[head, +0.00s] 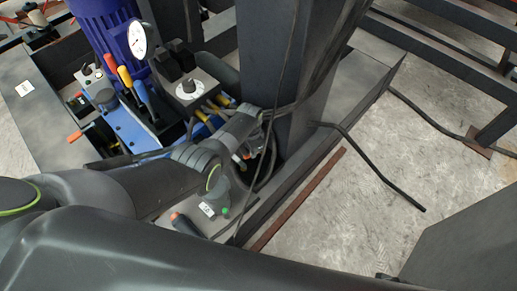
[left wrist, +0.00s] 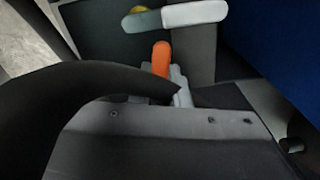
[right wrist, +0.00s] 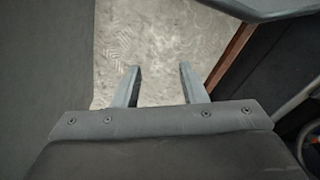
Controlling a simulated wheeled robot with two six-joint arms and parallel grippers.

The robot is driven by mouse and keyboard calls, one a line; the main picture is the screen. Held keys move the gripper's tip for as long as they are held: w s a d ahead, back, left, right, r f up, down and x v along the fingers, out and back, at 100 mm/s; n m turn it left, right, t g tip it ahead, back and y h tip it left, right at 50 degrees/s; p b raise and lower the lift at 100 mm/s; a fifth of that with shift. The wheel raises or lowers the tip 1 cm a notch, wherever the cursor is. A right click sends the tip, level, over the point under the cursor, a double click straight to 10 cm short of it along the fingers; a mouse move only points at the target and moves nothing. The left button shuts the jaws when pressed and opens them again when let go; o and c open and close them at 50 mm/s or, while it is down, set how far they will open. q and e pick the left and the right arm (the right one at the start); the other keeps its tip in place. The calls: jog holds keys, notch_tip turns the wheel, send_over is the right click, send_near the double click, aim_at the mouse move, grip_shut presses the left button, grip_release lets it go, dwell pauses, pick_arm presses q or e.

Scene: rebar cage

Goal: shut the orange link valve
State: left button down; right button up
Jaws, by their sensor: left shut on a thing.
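The orange handle of the link valve (left wrist: 161,58) stands up in the middle of the left wrist view. My left gripper (left wrist: 178,82) is shut on it near its lower end. A dark curved shape in front hides part of the fingers. In the head view my left gripper (head: 241,153) reaches in among hoses beside the dark post, and what it holds is hidden there.
A blue pump unit with a round gauge (head: 137,40) and several levers stands left of the dark post (head: 290,75). A white lever (left wrist: 195,14) lies just beyond the orange handle.

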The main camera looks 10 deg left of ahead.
pick_arm(q)
jog(key=shift+w+a+m, duration=0.2)
jog(key=shift+m, duration=0.3)
jog(key=shift+w+a+m+b, duration=0.2)
jog(key=shift+w+m+b, duration=0.1)
jog(key=shift+m, duration=0.6)
jog(key=m, duration=0.1)
jog(key=w+m+b, duration=0.1)
jog(key=m, duration=0.1)
jog(key=shift+w+a+m, duration=0.15)
jog(key=shift+a+m, duration=0.15)
jog(key=shift+w+m+b, duration=0.3)
jog(key=shift+m+b, duration=0.05)
jog(key=shift+m, duration=0.25)
pick_arm(e)
jog(key=shift+w+a+r+t, duration=0.1)
jog(key=shift+w+r+t, duration=0.15)
jog(key=shift+r, duration=0.2)
jog(key=shift+w+a+r+t, duration=0.1)
jog(key=shift+w+r+t, duration=0.05)
jog(key=shift+r+t, duration=0.25)
jog(key=shift+r, duration=0.1)
jog(key=shift+w, duration=0.1)
pick_arm(q)
jog(key=c, duration=1.4)
grip_release()
jog(key=shift+o, duration=0.2)
jog(key=shift+r, duration=0.1)
pick_arm(e)
jog(key=shift+r, duration=0.1)
